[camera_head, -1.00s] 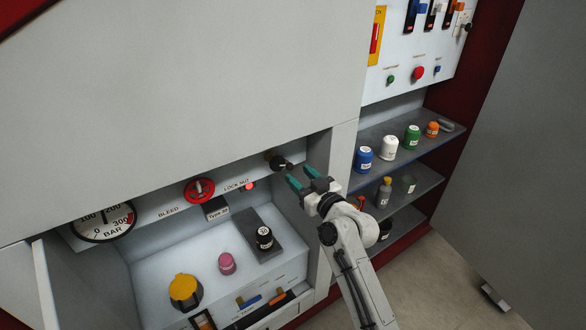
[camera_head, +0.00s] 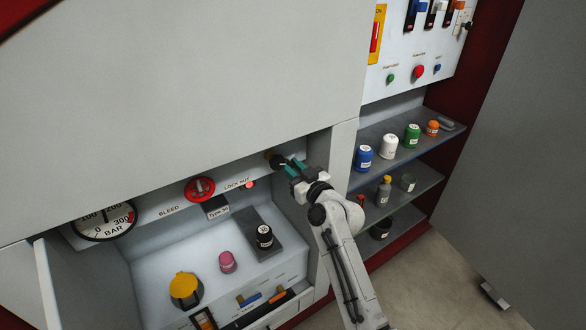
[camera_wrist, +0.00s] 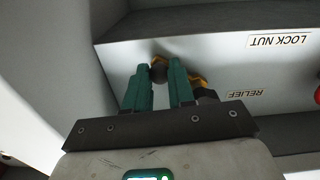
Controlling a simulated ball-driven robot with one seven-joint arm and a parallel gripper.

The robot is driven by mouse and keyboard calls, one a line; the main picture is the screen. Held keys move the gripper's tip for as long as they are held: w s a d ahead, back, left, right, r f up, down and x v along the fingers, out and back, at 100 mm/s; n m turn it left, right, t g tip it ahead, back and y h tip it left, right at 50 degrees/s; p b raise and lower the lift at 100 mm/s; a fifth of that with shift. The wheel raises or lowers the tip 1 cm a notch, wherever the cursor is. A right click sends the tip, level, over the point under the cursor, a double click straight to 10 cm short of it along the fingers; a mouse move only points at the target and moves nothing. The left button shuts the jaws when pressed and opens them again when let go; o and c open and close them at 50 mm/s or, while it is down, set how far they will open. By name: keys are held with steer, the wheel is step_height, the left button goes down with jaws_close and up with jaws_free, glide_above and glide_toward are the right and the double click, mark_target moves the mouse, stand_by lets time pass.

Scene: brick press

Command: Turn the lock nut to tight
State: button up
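The lock nut appears to be the dark knob with a brass-coloured collar (camera_head: 270,156) on the recess back wall, right of the "LOCK NUT" label (camera_head: 238,185). My gripper (camera_head: 286,166) is at it from the right, its teal fingers partly covering it. In the wrist view, my gripper (camera_wrist: 159,72) is open, with a gap between the fingers. A dark rounded end (camera_wrist: 158,72) with brass colour behind it shows in that gap. Another brass-and-dark part (camera_wrist: 203,86) shows beside the right finger. I cannot tell whether the fingers touch the knob.
Below are yellow (camera_head: 185,288), pink (camera_head: 227,262) and black (camera_head: 264,236) capped items. The recess's right side wall is close to my arm. Shelves with jars stand right.

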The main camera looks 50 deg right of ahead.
jaws_close()
steer(key=shift+f, duration=0.1)
stand_by(0.3)
steer(key=shift+w+a+f+m+p, duration=0.25)
steer(key=shift+a+m+p, duration=0.45)
steer(key=shift+m, duration=0.95)
steer(key=shift+w+a+f+m+p, duration=0.15)
steer(key=shift+a+f+m+p, duration=0.4)
steer(key=shift+m, duration=1.15)
steer(key=shift+w+a+f+m+p, duration=0.2)
steer(key=shift+a+m+p, duration=0.6)
steer(key=shift+m, duration=0.85)
steer(key=shift+a, duration=0.15)
steer(key=o, duration=0.5)
jaws_free()
steer(key=shift+o, duration=0.2)
